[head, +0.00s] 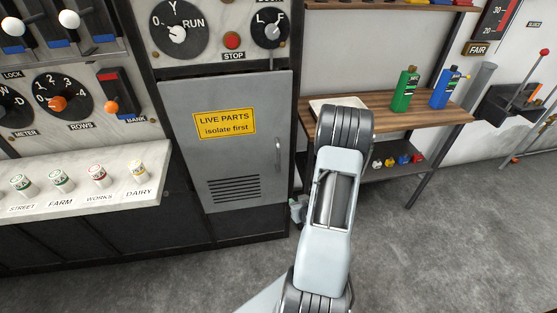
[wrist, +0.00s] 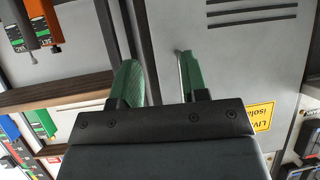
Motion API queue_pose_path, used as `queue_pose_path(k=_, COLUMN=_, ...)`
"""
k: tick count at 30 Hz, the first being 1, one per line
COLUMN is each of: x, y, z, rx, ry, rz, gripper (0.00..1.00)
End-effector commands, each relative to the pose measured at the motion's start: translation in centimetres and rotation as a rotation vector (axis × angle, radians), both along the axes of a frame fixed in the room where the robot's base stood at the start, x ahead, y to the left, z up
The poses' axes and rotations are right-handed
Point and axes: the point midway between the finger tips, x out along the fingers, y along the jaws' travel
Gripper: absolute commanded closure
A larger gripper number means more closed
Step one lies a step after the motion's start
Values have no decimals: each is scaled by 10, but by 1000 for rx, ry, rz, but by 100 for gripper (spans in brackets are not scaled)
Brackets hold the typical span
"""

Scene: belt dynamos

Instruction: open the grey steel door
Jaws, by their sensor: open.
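The grey steel door (head: 240,165) is shut in its dark frame, with a yellow "LIVE PARTS" sign (head: 224,123) and louvre slots low down. Its upright bar handle (head: 278,152) is near the right edge. In the wrist view the door (wrist: 235,60) fills the right half, turned over. My gripper (wrist: 160,82) is open, with green fingers pointing at the door's handle side. A thin grey strip beside the right finger looks like the handle, partly hidden; I cannot tell whether they touch. In the head view my arm hides most of the gripper.
The floor (head: 430,240) in front is clear.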

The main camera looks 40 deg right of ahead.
Motion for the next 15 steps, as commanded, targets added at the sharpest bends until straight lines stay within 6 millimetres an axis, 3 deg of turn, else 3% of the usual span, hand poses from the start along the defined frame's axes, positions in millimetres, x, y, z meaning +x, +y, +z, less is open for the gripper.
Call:
queue_pose_path(k=4, x=20, y=4, z=40, rx=-77, ry=-256, rz=50, gripper=59)
queue_pose_path(k=9, x=27, y=7, z=75, rx=-135, ry=-446, rz=75, gripper=59)
queue_pose_path(k=15, x=30, y=6, z=87, rx=-163, ry=-526, rz=78, gripper=59)
